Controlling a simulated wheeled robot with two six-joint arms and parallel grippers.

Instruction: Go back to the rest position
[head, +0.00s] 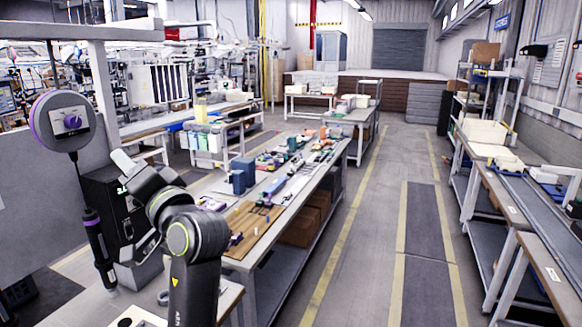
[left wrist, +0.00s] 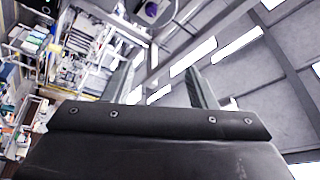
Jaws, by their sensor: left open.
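The screwdriver (head: 98,245) is dark with purple bands. My left gripper (head: 122,163) is raised to the right of the balancer and screwdriver, apart from both. In the left wrist view its two fingers (left wrist: 159,75) stand apart with nothing between them. A round purple-centred part, probably the balancer (left wrist: 152,10), shows at the top of that view. My right gripper is in neither view.
A long workbench (head: 262,222) with tools and blue boxes (head: 242,172) stands right of my left arm. The aisle floor (head: 370,240) is clear. Shelving and a conveyor bench (head: 510,215) line the right side.

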